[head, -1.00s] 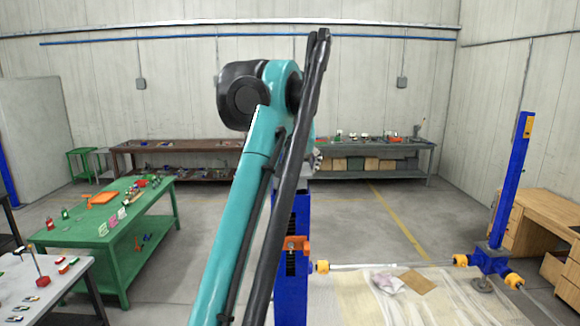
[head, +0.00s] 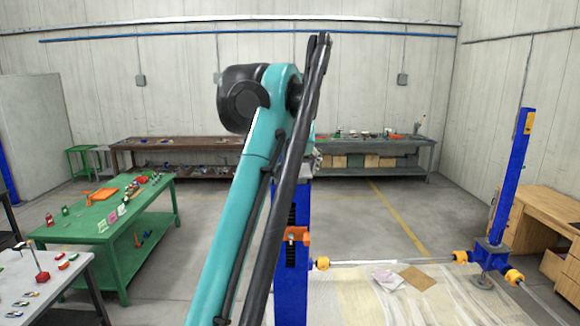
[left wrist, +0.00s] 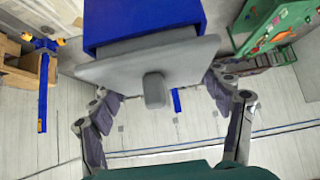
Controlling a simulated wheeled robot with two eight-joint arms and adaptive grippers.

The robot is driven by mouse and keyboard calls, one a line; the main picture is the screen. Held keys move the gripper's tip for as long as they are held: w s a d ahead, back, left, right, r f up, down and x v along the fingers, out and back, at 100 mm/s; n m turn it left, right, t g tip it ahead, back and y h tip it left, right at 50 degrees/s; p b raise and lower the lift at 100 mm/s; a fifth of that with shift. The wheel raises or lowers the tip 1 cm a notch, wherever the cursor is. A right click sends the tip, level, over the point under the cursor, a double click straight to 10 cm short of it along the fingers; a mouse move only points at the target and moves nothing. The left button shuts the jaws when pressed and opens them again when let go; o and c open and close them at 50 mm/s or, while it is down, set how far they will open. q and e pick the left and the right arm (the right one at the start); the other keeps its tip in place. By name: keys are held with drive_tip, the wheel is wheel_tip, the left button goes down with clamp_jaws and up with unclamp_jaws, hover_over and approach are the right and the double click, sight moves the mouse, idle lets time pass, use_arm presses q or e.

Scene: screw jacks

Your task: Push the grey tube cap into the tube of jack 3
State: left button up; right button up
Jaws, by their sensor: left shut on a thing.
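The grey tube cap (left wrist: 120,68) is a flat, tilted plate with a short knob in the left wrist view. My left gripper (left wrist: 158,87) is shut on it, a finger at each side edge. The square blue tube (left wrist: 145,18) is just beyond the plate, with a narrow grey part of the cap between them. How deep that part sits inside the tube is hidden. No jack number is readable. My right gripper is not seen.
An orange bracket (head: 296,236) is on the near blue post. Another blue jack (head: 511,180) stands at right, by a wooden desk (head: 545,215). A green table (head: 85,228) and a grey table (head: 75,285) are at left.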

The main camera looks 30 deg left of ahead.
sight(290, 160)
use_arm(q)
drive_tip(key=shift+f+b, duration=0.35)
drive_tip(key=shift+f, duration=0.25)
drive_tip(key=o, duration=1.3)
drive_tip(key=shift+r, duration=0.1)
drive_tip(key=v, duration=0.7)
drive_tip(key=shift+s+d+r, duration=0.1)
drive_tip(key=shift+s, duration=0.05)
